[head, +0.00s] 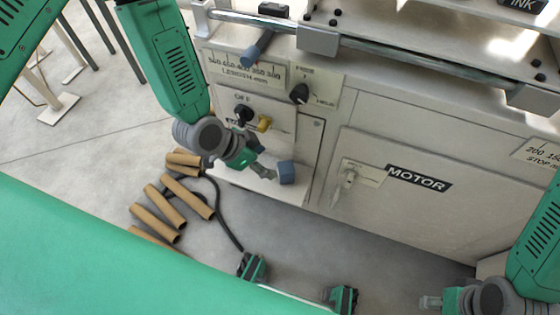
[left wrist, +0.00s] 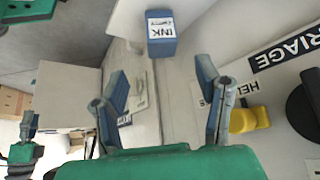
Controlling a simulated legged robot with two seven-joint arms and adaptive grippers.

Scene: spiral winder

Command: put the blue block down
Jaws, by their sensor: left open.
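The blue block (head: 286,172) stands on a small white shelf (head: 257,184) at the front of the machine, near its right end. In the left wrist view the blue block (left wrist: 160,24) shows a white INK label and lies beyond the fingertips. My left gripper (head: 264,170) is just left of the block in the head view. In the left wrist view my left gripper (left wrist: 162,75) has its blue-padded fingers spread, with nothing between them. My right gripper (head: 430,302) is low at the right, far from the block; its finger opening is unclear.
A yellow knob (head: 264,123) and a black knob (head: 243,112) stick out of the panel above the shelf. A blue handle (head: 256,50) juts out higher up. The MOTOR door (head: 395,205) is right of the shelf. Several cardboard tubes (head: 156,222) lie on the floor.

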